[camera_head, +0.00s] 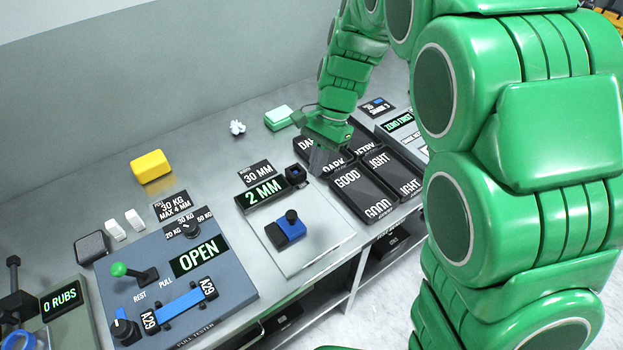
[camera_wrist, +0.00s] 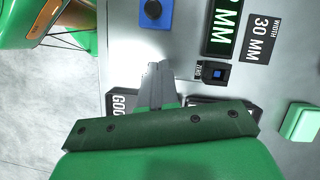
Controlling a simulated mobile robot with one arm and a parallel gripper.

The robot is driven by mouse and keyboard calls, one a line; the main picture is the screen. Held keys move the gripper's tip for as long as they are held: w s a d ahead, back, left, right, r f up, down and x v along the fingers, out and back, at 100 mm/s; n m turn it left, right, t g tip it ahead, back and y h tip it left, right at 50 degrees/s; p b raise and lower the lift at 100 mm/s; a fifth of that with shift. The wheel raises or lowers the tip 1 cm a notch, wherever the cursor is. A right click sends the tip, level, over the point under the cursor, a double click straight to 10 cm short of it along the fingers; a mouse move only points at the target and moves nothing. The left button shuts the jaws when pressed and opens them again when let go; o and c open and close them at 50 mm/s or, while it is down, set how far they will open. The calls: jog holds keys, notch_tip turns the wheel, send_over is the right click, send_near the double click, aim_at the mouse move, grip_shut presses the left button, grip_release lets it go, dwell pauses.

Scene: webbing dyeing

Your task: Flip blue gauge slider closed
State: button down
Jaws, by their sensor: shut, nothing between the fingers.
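The blue gauge slider (camera_head: 290,232) is a blue block with a black round knob. It sits on a pale metal gauge plate (camera_head: 318,236) in front of the "2 MM" display (camera_head: 264,196). The slider also shows at the top edge of the wrist view (camera_wrist: 153,14), partly cut off. My gripper (camera_head: 318,165) is behind and right of the slider, near the black bins, apart from the slider. In the wrist view my gripper (camera_wrist: 160,70) has its fingers together and empty, with the slider ahead of the tips.
Black labelled bins (camera_head: 361,194) stand right of the gauge. A small black box with a blue inset (camera_head: 296,174) is beside the display. The pull tester (camera_head: 233,289), reading "OPEN", stands left. A yellow block (camera_head: 151,167) and a green block (camera_head: 278,118) lie behind.

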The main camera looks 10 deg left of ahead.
aim_at(291, 222)
jog(key=x, duration=0.7)
jog(key=shift+w+d, duration=0.2)
jog(key=shift+d, duration=0.1)
jog(key=s, duration=0.1)
jog(key=s+a, duration=0.1)
jog(key=shift+s+a, duration=0.2)
jog(key=shift+s, duration=0.05)
jog(key=shift+s+a, duration=0.2)
jog(key=shift+s, duration=0.1)
